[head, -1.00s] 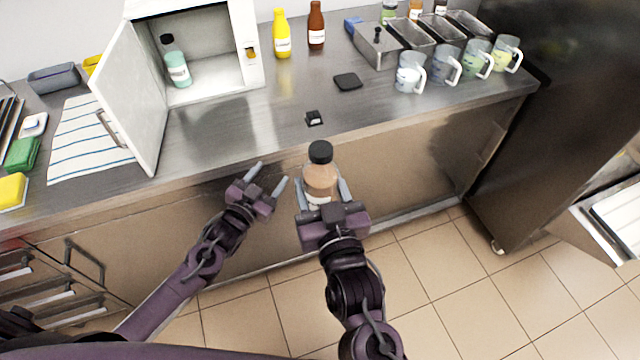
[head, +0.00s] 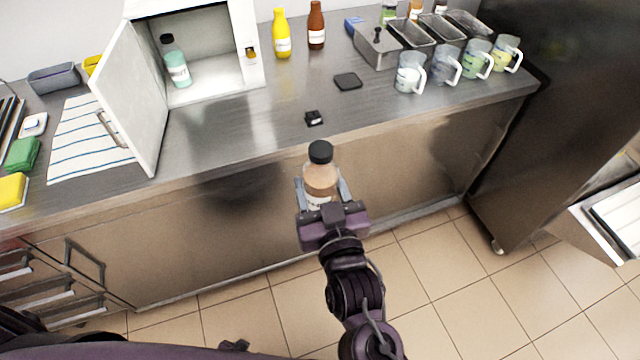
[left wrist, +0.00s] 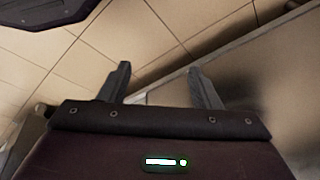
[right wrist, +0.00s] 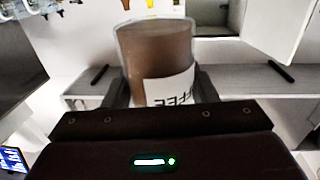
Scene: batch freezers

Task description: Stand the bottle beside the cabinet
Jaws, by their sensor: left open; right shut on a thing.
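A clear bottle of light brown liquid with a black cap (head: 320,170) is upright between the fingers of my right gripper (head: 324,193), in front of the counter's front edge. In the right wrist view the bottle (right wrist: 155,60) shows brown contents and a white label with dark lettering. My right gripper is shut on it. The white cabinet (head: 255,50) stands on the counter with its door (head: 133,95) swung open to the left. A bottle with a mint-green body (head: 178,68) stands inside it. My left gripper (left wrist: 158,80) is open and empty in the left wrist view, low by the counter front.
The steel counter (head: 225,125) is clear in front of the cabinet. A yellow bottle (head: 282,35) and a brown-red bottle (head: 316,27) stand to its right. A black pad (head: 348,81), a small black item (head: 313,118), steel pans and several jugs (head: 410,73) are further right.

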